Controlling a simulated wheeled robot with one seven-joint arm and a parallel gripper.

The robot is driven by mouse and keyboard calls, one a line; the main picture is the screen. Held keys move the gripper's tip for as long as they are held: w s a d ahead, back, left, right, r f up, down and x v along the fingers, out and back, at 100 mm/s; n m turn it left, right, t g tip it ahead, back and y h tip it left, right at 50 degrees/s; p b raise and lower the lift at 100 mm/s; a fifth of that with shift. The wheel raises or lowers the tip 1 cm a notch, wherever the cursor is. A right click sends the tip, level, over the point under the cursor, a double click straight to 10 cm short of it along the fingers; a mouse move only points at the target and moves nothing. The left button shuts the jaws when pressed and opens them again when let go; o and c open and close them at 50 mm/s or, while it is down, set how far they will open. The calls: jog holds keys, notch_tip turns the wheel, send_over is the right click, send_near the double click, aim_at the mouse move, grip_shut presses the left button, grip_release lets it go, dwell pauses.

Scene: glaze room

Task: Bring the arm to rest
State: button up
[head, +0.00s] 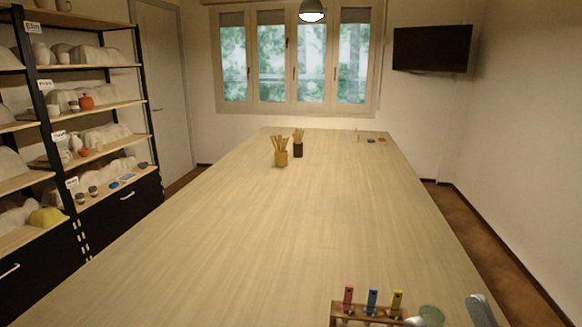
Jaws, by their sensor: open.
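At the bottom edge of the head view, two grey-white parts of my gripper (448,316) show, cut off by the frame. They stand apart, so it looks open. A green translucent cup (431,313) is between or beside these parts; I cannot tell whether they touch it. No object is seen held. Most of my arm is outside the view.
A wooden rack (343,312) with pink, blue and yellow tubes stands left of the cup. The long wooden table (250,230) is mostly clear, with two brush pots (281,158) (298,150) farther back. Shelves (100,105) with pottery stand at left.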

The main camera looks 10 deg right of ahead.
jog(key=s+f+g+h, duration=0.1)
jog(key=s+f+g, duration=0.25)
jog(key=f, duration=0.45)
jog(key=s+f+g, duration=0.2)
jog(key=s+f, duration=0.2)
jog(key=f, duration=0.3)
jog(key=s+f+m+g+h, duration=0.1)
jog(key=s+f+g+h, duration=0.2)
jog(key=s+f, duration=0.7)
jog(key=s+g, duration=0.2)
jog(key=shift+s+m, duration=0.4)
